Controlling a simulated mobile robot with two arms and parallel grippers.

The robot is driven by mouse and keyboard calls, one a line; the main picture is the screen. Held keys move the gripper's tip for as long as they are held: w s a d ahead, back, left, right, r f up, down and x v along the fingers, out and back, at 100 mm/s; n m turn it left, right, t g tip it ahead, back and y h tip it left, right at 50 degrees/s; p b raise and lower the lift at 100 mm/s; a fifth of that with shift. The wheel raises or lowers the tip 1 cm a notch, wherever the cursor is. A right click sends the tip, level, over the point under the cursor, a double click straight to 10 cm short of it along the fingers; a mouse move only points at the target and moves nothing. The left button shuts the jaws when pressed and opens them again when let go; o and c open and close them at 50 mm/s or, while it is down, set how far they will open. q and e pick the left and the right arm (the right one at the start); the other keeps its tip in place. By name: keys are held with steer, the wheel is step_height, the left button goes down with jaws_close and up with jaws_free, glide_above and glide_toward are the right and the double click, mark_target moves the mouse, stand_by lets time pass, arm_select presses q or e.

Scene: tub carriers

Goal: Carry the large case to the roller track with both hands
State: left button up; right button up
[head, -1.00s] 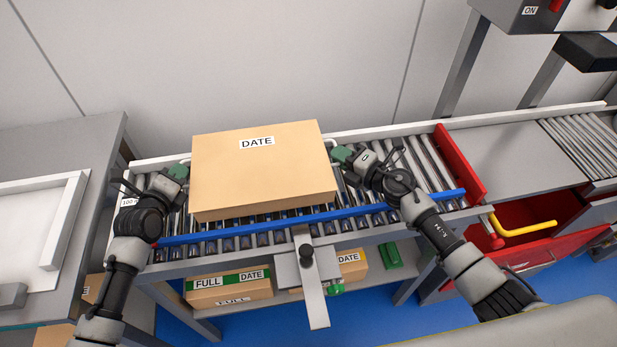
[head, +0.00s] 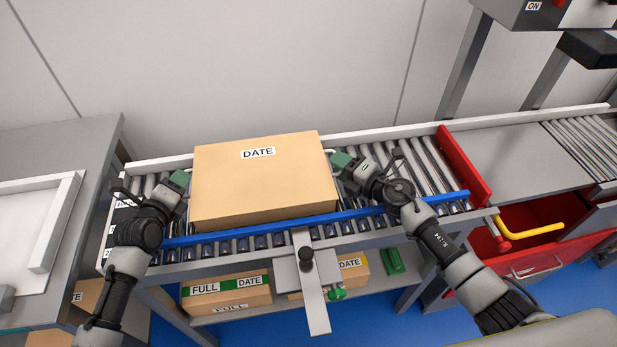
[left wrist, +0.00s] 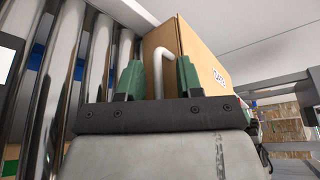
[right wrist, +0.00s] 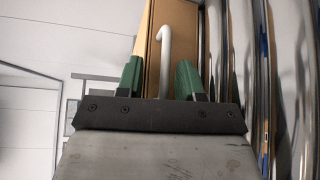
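The large case (head: 262,185), a tan carton labelled DATE, sits level on the roller track (head: 250,240) behind the blue rail (head: 300,220). My left gripper (head: 181,178) is at its left side and my right gripper (head: 342,161) at its right side. In the left wrist view a white handle (left wrist: 160,65) on the case stands between the green fingers, with gaps on both sides. In the right wrist view the other white handle (right wrist: 165,65) also stands between parted fingers. The case's underside is hidden.
A red plate (head: 463,165) crosses the track on the right. A grey bench (head: 60,150) stands at the left. A grey bracket (head: 310,285) sticks out in front. Cartons (head: 227,292) lie on the shelf below. Bare rollers show on the case's right.

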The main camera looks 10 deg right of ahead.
arm_select(q)
steer(key=o, duration=0.7)
steer(key=shift+d, duration=0.1)
arm_select(e)
steer(key=shift+a, duration=0.1)
arm_select(q)
steer(key=shift+o, duration=0.3)
steer(key=shift+d+r, duration=0.1)
arm_select(e)
steer(key=shift+a, duration=0.1)
steer(key=shift+s, duration=0.1)
arm_select(q)
steer(key=shift+s, duration=0.1)
arm_select(e)
steer(key=shift+a+f, duration=0.1)
arm_select(q)
steer(key=v, duration=0.8)
steer(key=shift+a, duration=0.25)
arm_select(e)
steer(key=shift+d, duration=0.2)
steer(key=shift+d, duration=0.1)
steer(key=o, duration=0.8)
